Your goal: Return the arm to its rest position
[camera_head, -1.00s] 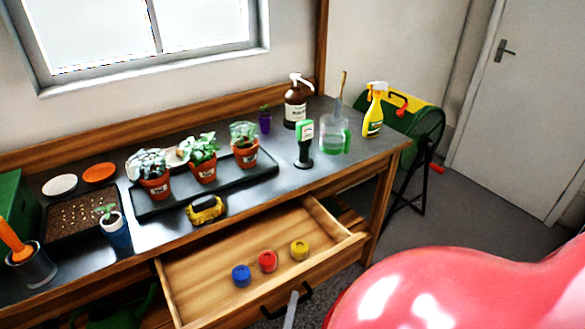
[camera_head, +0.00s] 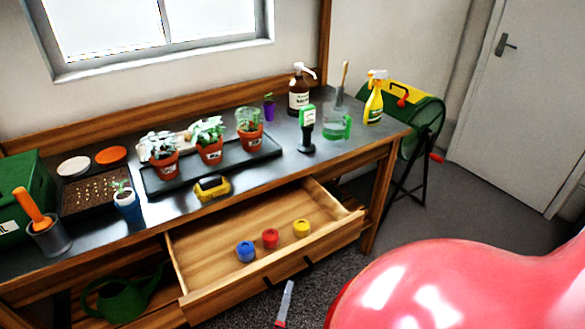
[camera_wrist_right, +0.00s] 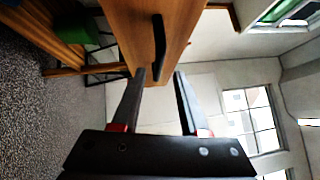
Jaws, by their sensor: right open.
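My right arm (camera_head: 440,285) is a glossy red shape at the bottom right of the head view. Only a grey finger of my right gripper (camera_head: 286,301), with a red part at its lower end, shows there, in front of and below the open drawer. In the right wrist view both dark fingers of the gripper (camera_wrist_right: 159,76) are apart with nothing between them. The drawer front with its black handle (camera_wrist_right: 159,42) lies just beyond the fingertips. My left gripper is in neither view.
The wooden drawer (camera_head: 205,264) stands pulled out, holding blue (camera_head: 245,251), red (camera_head: 270,238) and yellow (camera_head: 301,228) round pieces. The workbench (camera_head: 225,205) above carries potted plants, bottles and a tray. Open floor (camera_head: 440,205) lies right of the bench, near a green drum (camera_head: 418,120).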

